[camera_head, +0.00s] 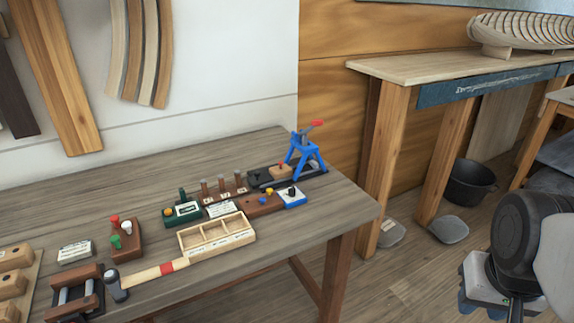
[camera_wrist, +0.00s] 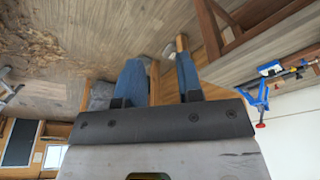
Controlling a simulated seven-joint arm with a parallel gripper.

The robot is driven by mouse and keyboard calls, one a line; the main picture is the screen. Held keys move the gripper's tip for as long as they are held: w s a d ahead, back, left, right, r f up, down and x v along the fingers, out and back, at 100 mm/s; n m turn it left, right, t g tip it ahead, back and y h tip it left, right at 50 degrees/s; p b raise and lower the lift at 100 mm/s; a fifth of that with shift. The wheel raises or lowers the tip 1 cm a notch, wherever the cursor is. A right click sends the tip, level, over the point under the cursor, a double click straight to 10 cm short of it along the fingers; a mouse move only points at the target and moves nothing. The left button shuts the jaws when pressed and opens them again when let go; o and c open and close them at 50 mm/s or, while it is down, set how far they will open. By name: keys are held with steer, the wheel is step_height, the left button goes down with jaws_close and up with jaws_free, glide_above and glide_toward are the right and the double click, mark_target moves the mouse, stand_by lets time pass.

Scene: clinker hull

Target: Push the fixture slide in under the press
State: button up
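The blue press (camera_head: 306,157) with a red-tipped lever stands at the back right of the workbench. The fixture slide (camera_head: 281,171), seen as a wooden block with a small red knob, sits on a dark track just left of the press, outside its frame. In the wrist view the press (camera_wrist: 262,97) appears inverted at the right; the slide is hard to make out there. My gripper (camera_wrist: 158,62) has its two blue fingers apart with nothing between them. In the head view it is at the lower right, off the bench and well away from the slide; its fingertips are partly hidden.
A brown block with knobs and a blue-white box (camera_head: 292,197) sit in front of the track. Open floor separates my gripper from the bench (camera_head: 300,245).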

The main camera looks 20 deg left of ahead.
steer(key=shift+w+a, duration=0.1)
steer(key=shift+w, duration=0.25)
steer(key=c, duration=0.4)
steer(key=shift+w+n, duration=0.4)
steer(key=shift+n, duration=0.1)
jaws_close()
steer(key=w+a+f+n+t+h, duration=0.15)
steer(key=w+a+n+h, duration=0.25)
steer(key=w+a+n, duration=0.7)
steer(key=w+a+f+n+t+h, duration=0.15)
steer(key=w+a+n+h, duration=0.35)
steer(key=w+a, duration=0.75)
steer(key=w+a+f+n+t+y, duration=0.1)
steer(key=w+a+f+n+t, duration=0.1)
steer(key=a, duration=1)
steer(key=w+a+f+n+t+y, duration=0.1)
steer(key=a+f+n+t, duration=0.3)
steer(key=a, duration=0.8)
steer(key=w+a+f+n+t+y, duration=0.2)
steer(key=a+f+n, duration=0.4)
steer(key=a+n, duration=0.3)
steer(key=shift+w+a+f+n+t, duration=0.1)
steer(key=shift+w+a+t, duration=0.15)
steer(key=shift+a, duration=0.4)
steer(key=shift+w+a+f+n+t, duration=0.1)
steer(key=shift+w+a+t, duration=0.1)
steer(key=shift+a+t, duration=0.3)
steer(key=shift+w+a+f+n+t, duration=0.1)
steer(key=shift+w+a+t, duration=0.1)
steer(key=shift+a, duration=0.55)
